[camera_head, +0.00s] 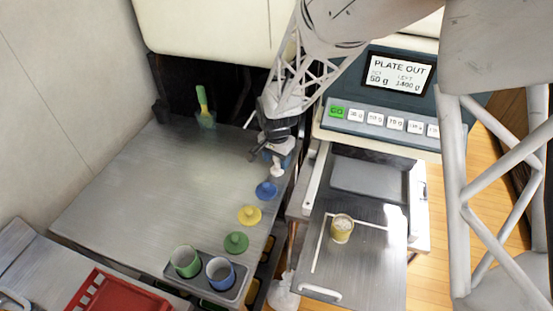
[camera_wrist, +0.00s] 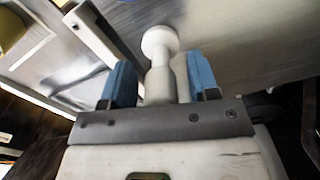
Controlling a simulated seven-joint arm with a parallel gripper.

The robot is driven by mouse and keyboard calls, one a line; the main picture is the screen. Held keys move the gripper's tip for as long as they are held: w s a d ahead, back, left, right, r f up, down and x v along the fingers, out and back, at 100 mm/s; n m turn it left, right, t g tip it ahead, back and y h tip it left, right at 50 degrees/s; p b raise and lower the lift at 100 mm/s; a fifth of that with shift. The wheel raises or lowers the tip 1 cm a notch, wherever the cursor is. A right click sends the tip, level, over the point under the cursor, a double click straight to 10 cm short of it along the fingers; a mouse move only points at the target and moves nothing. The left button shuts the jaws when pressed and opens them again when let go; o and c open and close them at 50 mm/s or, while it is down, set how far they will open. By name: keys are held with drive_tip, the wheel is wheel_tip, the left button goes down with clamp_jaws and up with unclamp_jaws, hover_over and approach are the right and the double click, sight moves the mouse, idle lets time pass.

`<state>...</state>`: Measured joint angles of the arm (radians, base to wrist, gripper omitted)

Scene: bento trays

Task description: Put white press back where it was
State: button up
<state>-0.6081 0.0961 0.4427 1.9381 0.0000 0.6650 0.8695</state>
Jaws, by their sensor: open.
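The white press (camera_head: 277,172) stands at the right edge of the grey table, at the far end of a row of coloured presses. In the wrist view the white press (camera_wrist: 160,42) shows a round knob end and a narrower stem. My gripper (camera_head: 272,154) is right at it. In the wrist view my gripper (camera_wrist: 160,68) is open, with a blue finger on each side of the stem. I cannot tell whether either finger touches it. The base of the press is partly hidden in the head view.
A blue press (camera_head: 266,191), yellow press (camera_head: 249,216) and green press (camera_head: 236,243) line the table's right edge. A dark tray (camera_head: 203,281) holds a green and a blue cup. Right is the dispenser's pulled-out drawer (camera_head: 380,283) with a yellowish cup (camera_head: 342,229). The table's middle is clear.

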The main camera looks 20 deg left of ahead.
wheel_tip(320, 180, up, 11)
drive_tip(key=shift+r, duration=0.55)
idle(0.5)
drive_tip(key=s+d+r+y, duration=0.1)
drive_tip(key=s+d+r, duration=0.2)
drive_tip(key=d+r, duration=0.25)
drive_tip(key=s+d+r, duration=0.4)
drive_tip(key=r, duration=0.3)
drive_tip(key=s+d+r+n+t, duration=0.1)
drive_tip(key=s+d, duration=0.2)
drive_tip(key=d, duration=0.6)
drive_tip(key=s+d+r+n+t, duration=0.1)
drive_tip(key=s+d, duration=0.3)
drive_tip(key=d, duration=0.5)
drive_tip(key=s+d+f+h, duration=0.1)
drive_tip(key=s+d, duration=1)
drive_tip(key=shift+s+f+n+t, duration=0.2)
drive_tip(key=shift+s+n+t, duration=0.1)
drive_tip(key=shift+n, duration=0.1)
